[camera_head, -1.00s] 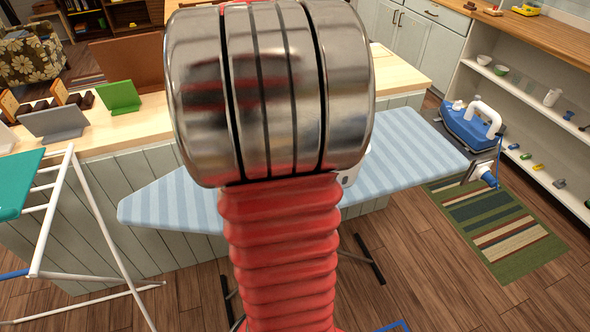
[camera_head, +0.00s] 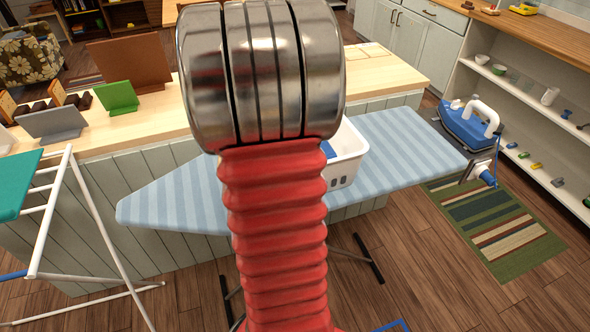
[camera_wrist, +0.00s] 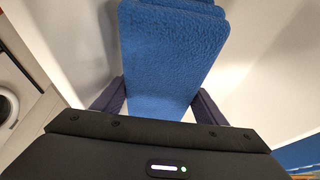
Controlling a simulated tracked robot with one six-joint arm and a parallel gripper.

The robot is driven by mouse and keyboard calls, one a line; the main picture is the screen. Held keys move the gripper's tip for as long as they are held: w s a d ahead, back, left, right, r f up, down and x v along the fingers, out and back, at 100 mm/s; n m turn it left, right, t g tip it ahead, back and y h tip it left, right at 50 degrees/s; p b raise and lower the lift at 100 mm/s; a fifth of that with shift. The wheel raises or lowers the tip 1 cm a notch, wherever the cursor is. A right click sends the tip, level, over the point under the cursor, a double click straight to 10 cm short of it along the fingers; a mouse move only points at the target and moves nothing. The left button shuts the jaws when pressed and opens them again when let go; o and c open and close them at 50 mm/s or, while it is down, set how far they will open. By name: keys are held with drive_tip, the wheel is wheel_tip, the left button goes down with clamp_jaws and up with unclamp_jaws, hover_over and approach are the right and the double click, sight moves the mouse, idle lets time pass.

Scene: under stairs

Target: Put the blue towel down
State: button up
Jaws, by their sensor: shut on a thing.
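My gripper (camera_wrist: 160,100) is shut on the blue towel (camera_wrist: 162,55), with one dark finger at each side of it in the wrist view. The towel looks like a thick folded block, with another blue layer at the top of the picture. Pale, smooth surfaces lie around it. In the head view my arm hides the gripper. A bit of blue (camera_head: 328,150) shows beside my arm, at the white basket (camera_head: 350,142) on the ironing board. I cannot tell whether the towel rests on anything.
The striped ironing board (camera_head: 410,150) stands before a wooden counter (camera_head: 150,122). A blue iron (camera_head: 468,125) is at its right end. A white drying rack (camera_head: 95,225) with a teal cloth (camera_head: 15,183) stands at left. A striped rug (camera_head: 500,228) lies at right.

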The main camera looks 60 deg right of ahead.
drive_tip(key=shift+f, duration=1.5)
drive_tip(key=shift+f, duration=0.1)
drive_tip(key=o, duration=1)
drive_tip(key=v, duration=1.2)
